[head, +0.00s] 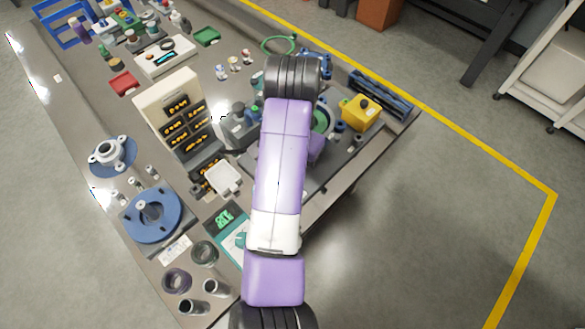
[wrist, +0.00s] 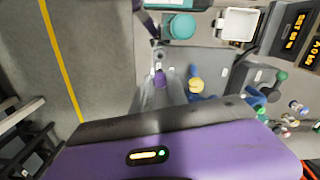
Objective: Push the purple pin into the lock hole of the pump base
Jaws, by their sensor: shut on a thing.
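In the wrist view, my gripper (wrist: 160,82) is beyond the purple hand at the bottom. Its grey fingers look shut on the small purple pin (wrist: 160,77). A small grey upright part stands just past the pin, and I cannot tell if they touch. A blue part with a yellow top (wrist: 197,87) is just to the right of the fingers. I cannot pick out the pump base for certain, nor its lock hole. In the head view my purple arm covers the gripper and pin.
A yellow box (head: 360,112) and a long dark-blue rack (head: 381,94) are near the table's right corner. Open floor lies to the right.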

